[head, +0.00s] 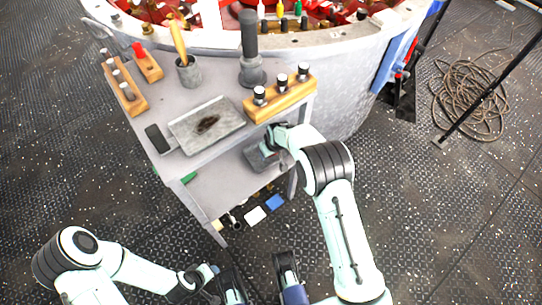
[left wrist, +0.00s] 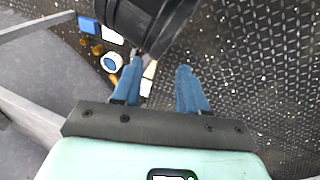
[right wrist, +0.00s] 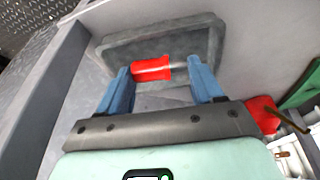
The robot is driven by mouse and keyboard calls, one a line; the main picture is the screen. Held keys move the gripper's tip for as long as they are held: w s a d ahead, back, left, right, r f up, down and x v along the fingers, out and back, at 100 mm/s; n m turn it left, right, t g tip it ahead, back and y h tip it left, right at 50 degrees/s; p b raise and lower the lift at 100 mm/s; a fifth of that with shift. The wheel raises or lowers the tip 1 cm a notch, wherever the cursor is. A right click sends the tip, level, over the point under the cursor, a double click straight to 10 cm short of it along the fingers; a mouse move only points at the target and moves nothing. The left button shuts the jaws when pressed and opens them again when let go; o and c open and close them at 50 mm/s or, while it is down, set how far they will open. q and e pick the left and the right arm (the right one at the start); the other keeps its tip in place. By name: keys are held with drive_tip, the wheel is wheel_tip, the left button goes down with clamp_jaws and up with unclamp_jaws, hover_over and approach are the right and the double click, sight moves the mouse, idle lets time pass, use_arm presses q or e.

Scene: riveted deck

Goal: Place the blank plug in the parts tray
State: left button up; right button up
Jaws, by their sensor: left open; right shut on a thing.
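My right gripper (right wrist: 160,66) is shut on a red plug with a pale metal end (right wrist: 152,69), held crosswise between the blue fingers. A grey shallow tray (right wrist: 200,32) lies behind and below the plug in the right wrist view. I cannot tell whether the plug touches it. In the head view this tray (head: 254,160) is on the cart's lower shelf, partly covered by my right gripper (head: 268,147), and the plug is hidden there. My left gripper (left wrist: 159,68) is open and empty, low over the floor in front of the cart.
The cart top (head: 215,90) holds a metal tray with a brown thing (head: 190,132), wooden blocks (head: 281,99), a cup with a brush (head: 188,72) and a dark upright tool (head: 250,60). A coiled cable (head: 468,100) lies on the floor at right.

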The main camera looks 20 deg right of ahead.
use_arm(q)
drive_tip(key=shift+w+a+f+t+b, duration=0.2)
drive_tip(key=shift+w+f+b, duration=0.1)
drive_tip(key=shift+w, duration=0.1)
drive_tip(key=shift+w+a+f+t+b, duration=0.15)
drive_tip(key=shift+w+a+f, duration=0.1)
drive_tip(key=shift+w, duration=0.15)
use_arm(e)
drive_tip(key=shift+f, duration=1.8)
use_arm(q)
drive_tip(key=shift+f, duration=0.1)
use_arm(e)
drive_tip(key=shift+f, duration=0.1)
drive_tip(key=o, duration=1.1)
use_arm(q)
drive_tip(key=shift+w, duration=0.15)
use_arm(e)
drive_tip(key=shift+o, duration=0.2)
